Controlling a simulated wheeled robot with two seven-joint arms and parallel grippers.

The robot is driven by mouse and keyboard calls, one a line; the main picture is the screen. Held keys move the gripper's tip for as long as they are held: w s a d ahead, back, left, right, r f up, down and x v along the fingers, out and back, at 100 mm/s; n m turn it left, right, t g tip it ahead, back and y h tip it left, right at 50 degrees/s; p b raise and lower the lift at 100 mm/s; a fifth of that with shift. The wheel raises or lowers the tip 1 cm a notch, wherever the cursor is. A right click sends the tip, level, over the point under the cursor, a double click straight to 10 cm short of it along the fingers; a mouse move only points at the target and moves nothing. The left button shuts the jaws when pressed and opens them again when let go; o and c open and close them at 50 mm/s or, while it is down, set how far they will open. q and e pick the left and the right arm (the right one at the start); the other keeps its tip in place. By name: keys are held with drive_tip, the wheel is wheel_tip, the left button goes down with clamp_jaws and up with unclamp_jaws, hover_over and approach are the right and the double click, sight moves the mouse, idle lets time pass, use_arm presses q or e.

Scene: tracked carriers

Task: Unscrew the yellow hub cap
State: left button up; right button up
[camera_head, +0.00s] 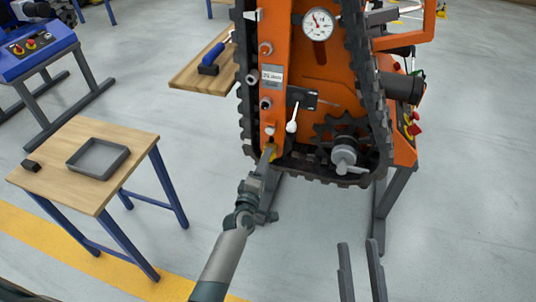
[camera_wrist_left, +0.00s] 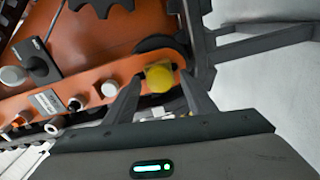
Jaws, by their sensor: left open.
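The yellow hub cap (camera_wrist_left: 160,77) sits at the end of the orange carrier's side rail (camera_wrist_left: 117,82). In the wrist view it lies between the two fingertips of my left gripper (camera_wrist_left: 160,84), which is open, with a gap on both sides. In the head view my left gripper (camera_head: 267,156) reaches the lower left corner of the orange carrier (camera_head: 330,72), and only a little yellow of the cap shows there. My right gripper (camera_head: 361,262) is open and empty over the floor, low in the head view.
A small wooden table (camera_head: 95,199) with a grey tray (camera_head: 98,155) and a dark block (camera_head: 31,166) stands at the left. A blue-handled tool (camera_head: 212,57) lies on a wooden shelf (camera_head: 188,80) beside the carrier. A black track (camera_head: 375,115) and a sprocket (camera_head: 343,137) are close by.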

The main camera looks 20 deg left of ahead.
use_arm(q)
drive_tip(key=shift+m+p, duration=1.15)
drive_tip(key=shift+m, duration=2.25)
drive_tip(key=shift+m+p, duration=1.75)
drive_tip(key=shift+m, duration=3.05)
